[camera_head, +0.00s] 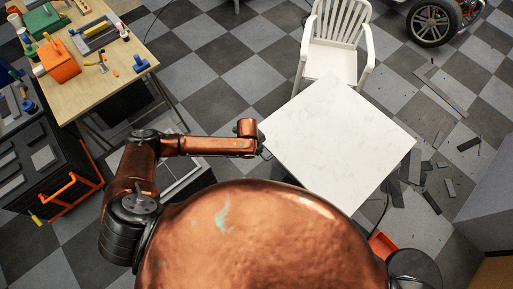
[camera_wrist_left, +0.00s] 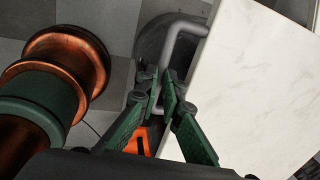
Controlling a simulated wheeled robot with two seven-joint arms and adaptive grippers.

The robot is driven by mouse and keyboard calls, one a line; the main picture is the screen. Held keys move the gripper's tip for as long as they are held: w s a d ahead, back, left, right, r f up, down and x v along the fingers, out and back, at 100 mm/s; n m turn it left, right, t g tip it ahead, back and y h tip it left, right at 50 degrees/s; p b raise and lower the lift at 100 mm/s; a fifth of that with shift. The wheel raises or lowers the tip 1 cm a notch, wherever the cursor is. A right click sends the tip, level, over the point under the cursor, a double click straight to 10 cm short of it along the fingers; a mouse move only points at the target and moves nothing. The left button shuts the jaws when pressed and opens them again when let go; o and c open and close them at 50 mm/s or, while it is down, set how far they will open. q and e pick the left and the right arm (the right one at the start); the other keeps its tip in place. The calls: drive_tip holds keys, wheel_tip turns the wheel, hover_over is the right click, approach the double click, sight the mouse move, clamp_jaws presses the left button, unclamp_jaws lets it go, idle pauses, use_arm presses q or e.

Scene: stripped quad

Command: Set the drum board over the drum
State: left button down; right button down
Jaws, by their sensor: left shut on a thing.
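The drum board looks to be the flat white marbled square (camera_head: 340,140), right of centre in the head view; it also fills the right of the wrist view (camera_wrist_left: 265,80). A grey bent bar (camera_wrist_left: 185,30) comes off its edge like a handle. My left gripper (camera_wrist_left: 167,85), with dark green fingers, is shut on this bar beside the board. In the head view the left wrist reaches the board's left corner, and the fingertips are hidden. A dark rounded shape (camera_wrist_left: 150,42) behind the bar may be the drum; I cannot tell. My right gripper is out of view.
A white slatted chair (camera_head: 337,40) stands right behind the board. A wooden workbench (camera_head: 90,55) with tools and a black cabinet (camera_head: 45,165) are at the left. Dark scraps (camera_head: 412,175) lie on the checkered floor at the right. A wheel (camera_head: 433,22) is at the back right.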

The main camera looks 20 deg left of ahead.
use_arm(q)
drive_tip(key=c, duration=2.5)
unclamp_jaws()
drive_tip(key=shift+s+a+f, duration=0.15)
drive_tip(key=shift+s+f, duration=0.25)
drive_tip(key=shift+s, duration=0.1)
drive_tip(key=o, duration=0.5)
drive_tip(key=shift+w, duration=0.15)
drive_tip(key=v, duration=1.2)
drive_tip(key=shift+w+r, duration=0.15)
drive_tip(key=shift+w, duration=0.05)
